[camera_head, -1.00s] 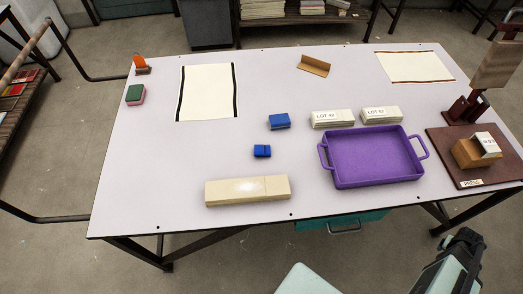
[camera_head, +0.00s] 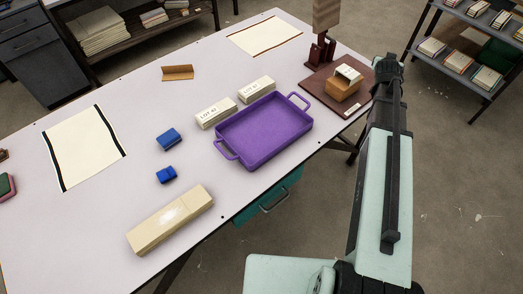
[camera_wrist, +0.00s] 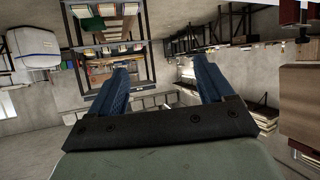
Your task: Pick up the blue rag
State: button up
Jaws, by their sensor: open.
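Two small blue items lie on the white table, left of the purple tray: a larger blue block-like piece (camera_head: 169,139) and a smaller blue bundle with a band-like mark (camera_head: 166,175) in front of it. I cannot tell for sure which is the blue rag. My gripper (camera_wrist: 165,82) is open, its two blue-padded fingers apart with nothing between them. In the head view my arm rises at the right, beyond the table's front edge and far from both blue items. Neither blue item shows in the wrist view, which faces shelves and the room.
The purple tray (camera_head: 264,133) stands between the blue items and my arm. A long beige box (camera_head: 170,220) lies in front of them. Two labelled white blocks (camera_head: 215,113) sit behind the tray. A brown press board (camera_head: 330,88) is near my arm. The table around the blue items is clear.

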jog(key=shift+m+y, duration=0.6)
jog(key=shift+y, duration=0.2)
jog(key=a, duration=0.3)
jog(key=a+r, duration=0.1)
jog(key=a, duration=0.2)
jog(key=w+a, duration=0.1)
jog(key=a, duration=0.2)
jog(key=shift+w+r, duration=0.1)
jog(key=shift+r, duration=0.15)
jog(key=s+a+f+m+g+y, duration=0.1)
jog(key=s+a+g+y, duration=0.15)
jog(key=a, duration=0.85)
jog(key=s+a+f+m+g+y, duration=0.1)
jog(key=s+a, duration=0.2)
jog(key=a, duration=0.8)
jog(key=s+a+f+m+g+y, duration=0.1)
jog(key=s+a+y, duration=0.15)
jog(key=a, duration=0.85)
jog(key=m+g+y, duration=0.1)
jog(key=g, duration=0.9)
send_near(166, 172)
jog(key=shift+x, duration=4.3)
jog(key=shift+d, duration=0.1)
jog(key=shift+c, duration=0.5)
jog(key=c, duration=1)
